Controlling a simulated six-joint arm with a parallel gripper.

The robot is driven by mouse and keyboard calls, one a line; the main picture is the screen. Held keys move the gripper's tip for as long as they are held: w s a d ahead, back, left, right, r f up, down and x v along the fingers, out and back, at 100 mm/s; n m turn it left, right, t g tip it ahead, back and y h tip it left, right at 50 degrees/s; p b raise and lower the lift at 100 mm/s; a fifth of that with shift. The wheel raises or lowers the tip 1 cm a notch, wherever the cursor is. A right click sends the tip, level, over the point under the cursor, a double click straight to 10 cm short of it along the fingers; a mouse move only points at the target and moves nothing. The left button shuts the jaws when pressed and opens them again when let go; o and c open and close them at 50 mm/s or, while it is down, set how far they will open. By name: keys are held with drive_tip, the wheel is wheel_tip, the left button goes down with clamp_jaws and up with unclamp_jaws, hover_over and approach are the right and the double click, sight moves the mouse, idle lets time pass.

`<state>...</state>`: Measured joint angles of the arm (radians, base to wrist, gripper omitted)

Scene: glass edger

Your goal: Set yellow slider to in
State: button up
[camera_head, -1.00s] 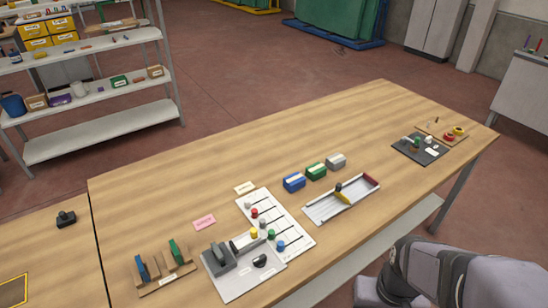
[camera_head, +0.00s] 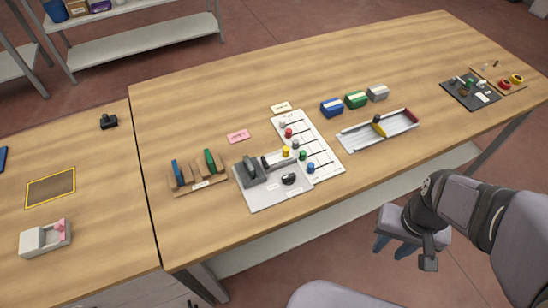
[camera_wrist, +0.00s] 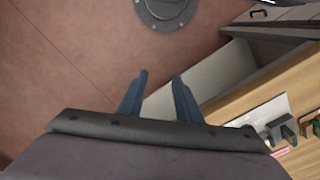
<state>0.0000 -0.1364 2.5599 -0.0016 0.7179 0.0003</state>
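The yellow slider (camera_head: 286,152) is a small yellow knob on a white slider board (camera_head: 326,164) in the middle of the table. It sits near the board's left side, close to the grey device on the neighbouring plate. Red, green, blue and pale knobs share the board, along dark slot lines; any markings are too small to read. My gripper (camera_head: 392,247) is off the table's front edge, to the right of the board and well apart from it. In the wrist view my gripper (camera_wrist: 158,96) has its two blue fingers spread with nothing between them.
A light grey plate (camera_head: 268,199) with a dark grey device adjoins the slider board's left side. A wooden rack (camera_head: 201,184) stands left of it. Blue, green and grey blocks and a white tray (camera_head: 352,139) are to the right.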

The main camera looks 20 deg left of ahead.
sight(286, 151)
drive_tip(key=shift+o, duration=0.5)
